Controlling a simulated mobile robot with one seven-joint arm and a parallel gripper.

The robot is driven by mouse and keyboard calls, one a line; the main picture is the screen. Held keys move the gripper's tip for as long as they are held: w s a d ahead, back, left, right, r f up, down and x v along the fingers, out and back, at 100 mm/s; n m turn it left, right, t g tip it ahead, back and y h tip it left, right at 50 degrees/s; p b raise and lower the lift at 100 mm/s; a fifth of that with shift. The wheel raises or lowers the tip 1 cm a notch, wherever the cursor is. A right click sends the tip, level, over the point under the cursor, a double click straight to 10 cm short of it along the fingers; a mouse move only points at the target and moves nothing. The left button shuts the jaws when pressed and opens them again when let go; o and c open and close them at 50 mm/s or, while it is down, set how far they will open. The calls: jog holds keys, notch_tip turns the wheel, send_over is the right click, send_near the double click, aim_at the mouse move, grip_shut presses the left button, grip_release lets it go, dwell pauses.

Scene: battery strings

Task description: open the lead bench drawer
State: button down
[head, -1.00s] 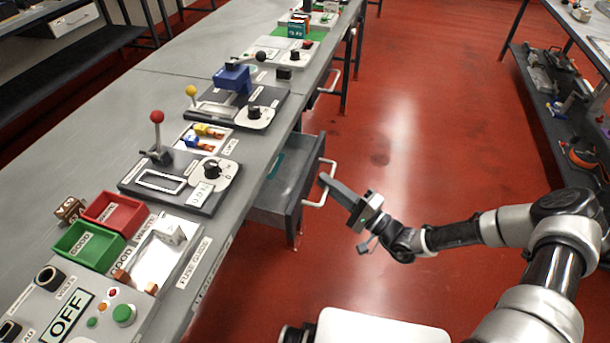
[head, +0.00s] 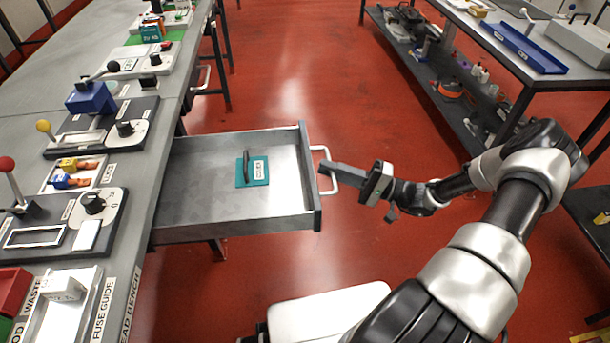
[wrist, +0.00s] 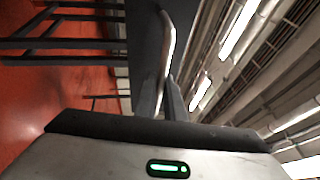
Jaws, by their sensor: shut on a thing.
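The lead bench drawer (head: 205,213) is pulled far out from under the bench in the head view. Its grey tray is exposed. A teal labelled piece with a dark handle (head: 252,170) lies on its floor. The white drawer handle (head: 327,168) is on its front, at the right end. My gripper (head: 333,172) is shut on this handle. In the wrist view, the handle (wrist: 168,50) rises between my gripper's fingers (wrist: 167,90). The exact finger contact is partly hidden there.
The lead bench top (head: 115,240) carries lever fixtures, small trays and coloured bins on the left. Another bench (head: 560,85) with a blue tray stands at the right, with a loaded lower shelf. The red floor (head: 310,80) between is clear.

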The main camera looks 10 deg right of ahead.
jog(key=shift+s+d+b, duration=0.2)
jog(key=shift+d+b, duration=0.25)
jog(key=shift+d, duration=1.7)
jog(key=c, duration=1.8)
grip_release()
jog(key=shift+c, duration=0.2)
jog(key=shift+d, duration=0.1)
jog(key=v, duration=1.7)
jog(key=shift+f, duration=0.15)
